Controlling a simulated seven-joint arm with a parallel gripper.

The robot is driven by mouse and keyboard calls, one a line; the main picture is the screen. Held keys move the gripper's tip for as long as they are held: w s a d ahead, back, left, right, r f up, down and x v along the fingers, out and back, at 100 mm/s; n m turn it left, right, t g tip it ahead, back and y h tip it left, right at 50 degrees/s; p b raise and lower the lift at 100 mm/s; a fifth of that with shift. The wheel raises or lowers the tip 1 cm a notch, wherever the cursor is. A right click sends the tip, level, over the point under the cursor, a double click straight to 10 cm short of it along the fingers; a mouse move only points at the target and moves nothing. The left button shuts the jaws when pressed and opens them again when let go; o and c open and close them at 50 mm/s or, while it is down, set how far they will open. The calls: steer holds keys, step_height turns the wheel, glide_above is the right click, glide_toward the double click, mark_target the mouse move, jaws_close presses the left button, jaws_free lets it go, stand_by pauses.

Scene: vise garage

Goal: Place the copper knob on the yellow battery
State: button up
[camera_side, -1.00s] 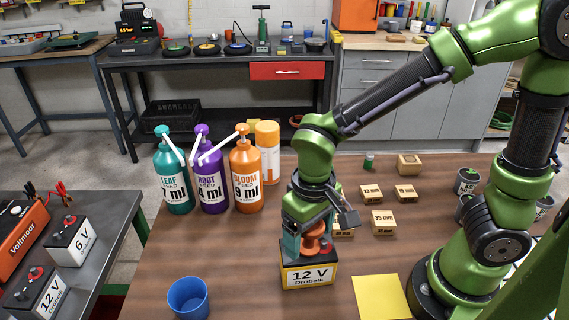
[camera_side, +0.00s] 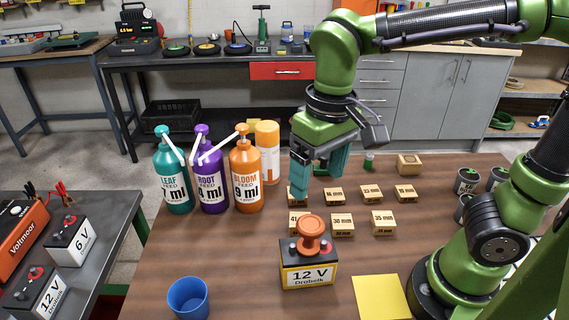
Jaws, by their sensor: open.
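The copper knob (camera_side: 311,226) is a round orange-brown piece with a wide top. It rests upright on top of the yellow and black 12 V battery (camera_side: 308,267), which stands on the wooden table. My gripper (camera_side: 318,190) has teal fingers and hangs above and behind the battery, in front of the small wooden blocks. It is open and empty, clear of the knob. The knob hides part of the battery's top.
A blue cup (camera_side: 188,298) stands at the front left and a yellow square (camera_side: 380,297) lies at the front right. Several marked wooden blocks (camera_side: 383,222) sit behind the battery. An orange pump bottle (camera_side: 246,175) stands left of my gripper, beside purple and teal ones.

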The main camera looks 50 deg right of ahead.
steer(key=s+d+m+t+y, duration=0.1)
steer(key=d+m+t, duration=0.1)
steer(key=d+t, duration=0.4)
steer(key=d, duration=0.3)
steer(key=shift+s+d+r+m+t, duration=0.3)
steer(key=shift+s+d+m+t, duration=0.05)
steer(key=shift+s+m+t, duration=0.05)
